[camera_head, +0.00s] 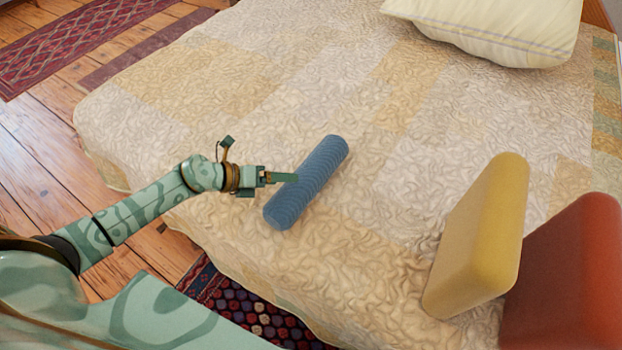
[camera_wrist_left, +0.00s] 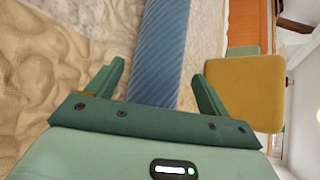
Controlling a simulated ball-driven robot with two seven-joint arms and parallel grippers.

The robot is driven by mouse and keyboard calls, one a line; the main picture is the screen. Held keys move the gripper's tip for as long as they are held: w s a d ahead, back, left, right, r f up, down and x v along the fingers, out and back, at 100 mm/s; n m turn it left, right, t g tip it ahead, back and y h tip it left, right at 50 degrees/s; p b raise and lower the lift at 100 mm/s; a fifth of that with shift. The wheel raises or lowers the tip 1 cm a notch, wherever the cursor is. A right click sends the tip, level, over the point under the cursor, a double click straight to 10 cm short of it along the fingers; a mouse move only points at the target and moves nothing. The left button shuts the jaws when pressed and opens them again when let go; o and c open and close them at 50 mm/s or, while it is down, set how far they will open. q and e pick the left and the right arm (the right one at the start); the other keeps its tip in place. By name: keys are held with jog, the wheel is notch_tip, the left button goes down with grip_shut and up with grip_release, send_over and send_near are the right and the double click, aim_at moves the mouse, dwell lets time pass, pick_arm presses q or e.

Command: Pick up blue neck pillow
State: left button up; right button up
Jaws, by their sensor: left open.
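The blue neck pillow (camera_head: 307,182) is a ribbed cylinder lying on the bed, slanting from lower left to upper right in the head view. My left gripper (camera_head: 292,177) is at its left side in that view, with a fingertip overlapping the pillow's edge. In the left wrist view the pillow (camera_wrist_left: 160,50) runs between the two open fingers of the left gripper (camera_wrist_left: 160,80). The fingers stand apart on either side of it, and I cannot tell whether they touch it. My right gripper is not in view.
A yellow cushion (camera_head: 478,235) and a red cushion (camera_head: 568,275) stand on the bed at the right. A cream pillow (camera_head: 490,28) lies at the back. The patchwork bedspread (camera_head: 240,90) is clear around the blue pillow. A patterned rug (camera_head: 75,40) lies on the wooden floor.

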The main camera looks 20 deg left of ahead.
aim_at(309, 179)
pick_arm(q)
jog(key=b+x, duration=0.1)
jog(key=x, duration=0.1)
jog(key=b+x, duration=0.1)
jog(key=x, duration=0.2)
jog(key=shift+w+f, duration=0.1)
jog(key=shift+w, duration=0.25)
jog(key=shift+w+d, duration=0.15)
jog(key=shift+w, duration=0.05)
jog(key=c, duration=0.9)
